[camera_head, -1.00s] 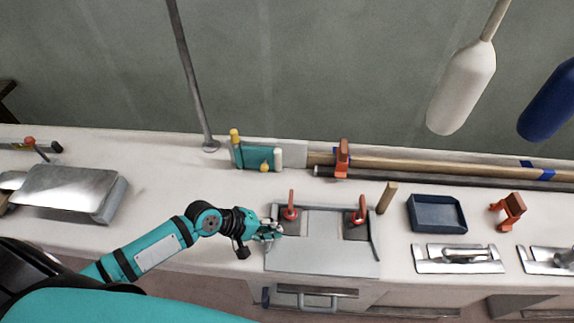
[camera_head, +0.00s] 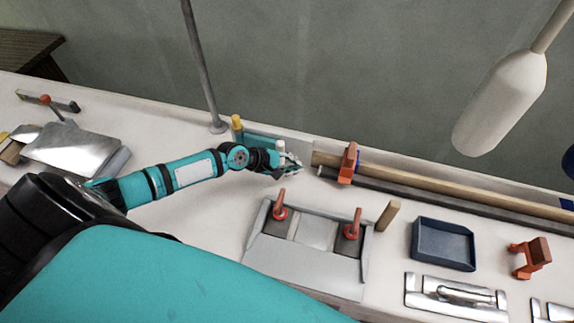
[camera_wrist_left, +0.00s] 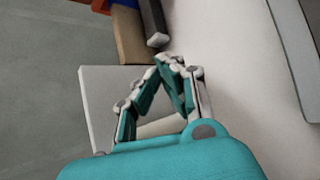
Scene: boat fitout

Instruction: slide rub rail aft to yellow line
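The rub rail seems to be one of two long bars along the back of the bench: a wooden bar (camera_head: 430,182) or a dark grey bar (camera_head: 430,196) in front of it. Their near ends also show in the left wrist view, wooden (camera_wrist_left: 130,40) and dark (camera_wrist_left: 157,38). My left gripper (camera_head: 296,166) is just left of these ends. In the left wrist view its fingertips (camera_wrist_left: 168,66) come together with nothing visible between them, a little short of the dark bar's end. I cannot make out a yellow line. My right gripper is out of view.
An orange clamp (camera_head: 348,163) stands over the bars. A grey plate with red handles (camera_head: 307,245), a wooden peg (camera_head: 388,215), a blue tray (camera_head: 443,243) and another orange clamp (camera_head: 531,258) stand in front. A pole (camera_head: 203,70) rises behind my left arm.

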